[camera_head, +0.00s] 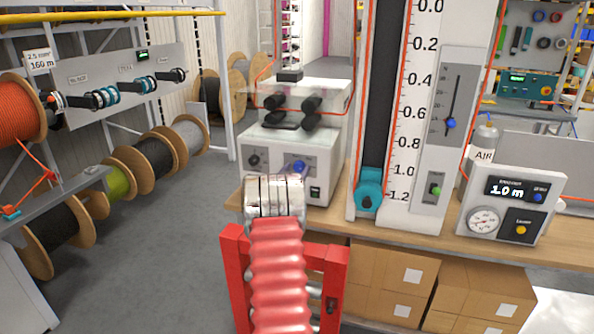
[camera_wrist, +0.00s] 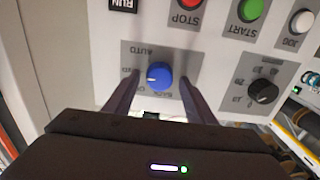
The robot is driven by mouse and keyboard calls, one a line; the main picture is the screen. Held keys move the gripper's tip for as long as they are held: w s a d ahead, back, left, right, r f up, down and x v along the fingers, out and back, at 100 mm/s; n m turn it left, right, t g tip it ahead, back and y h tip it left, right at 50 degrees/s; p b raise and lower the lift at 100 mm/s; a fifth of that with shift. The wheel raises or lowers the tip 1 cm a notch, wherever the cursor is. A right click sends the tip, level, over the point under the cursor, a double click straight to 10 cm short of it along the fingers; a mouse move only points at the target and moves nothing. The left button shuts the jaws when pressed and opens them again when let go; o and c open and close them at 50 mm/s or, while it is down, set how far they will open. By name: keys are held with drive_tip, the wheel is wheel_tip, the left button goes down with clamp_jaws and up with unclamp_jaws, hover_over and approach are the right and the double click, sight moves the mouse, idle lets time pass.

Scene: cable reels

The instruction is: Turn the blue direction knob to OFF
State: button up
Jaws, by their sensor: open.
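The blue direction knob (camera_wrist: 159,75) sits on a grey plate on the white control panel, seen upside down in the wrist view. AUTO is printed near it; the smaller words are hard to read. A small pale mark shows on its lower left side, too small to read its setting surely. My gripper (camera_wrist: 160,88) is open, one dark finger on each side of the knob, with gaps visible. I cannot tell how far the fingertips stand from the panel. The blue knob (camera_head: 299,166) also shows in the head view, just above my wrist, which hides my gripper there.
A black knob (camera_wrist: 263,92) is beside the blue one. Red STOP (camera_wrist: 189,3), green START (camera_wrist: 251,8) and white JOG (camera_wrist: 302,21) buttons are close by. In the head view, a tall length scale (camera_head: 405,130) and a counter box (camera_head: 512,205) stand on the wooden bench to the right.

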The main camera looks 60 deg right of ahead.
drive_tip(key=shift+c, duration=0.4)
drive_tip(key=c, duration=0.9)
drive_tip(key=shift+w+d+r, duration=0.1)
drive_tip(key=shift+w+d, duration=0.05)
drive_tip(key=shift+c, duration=0.3)
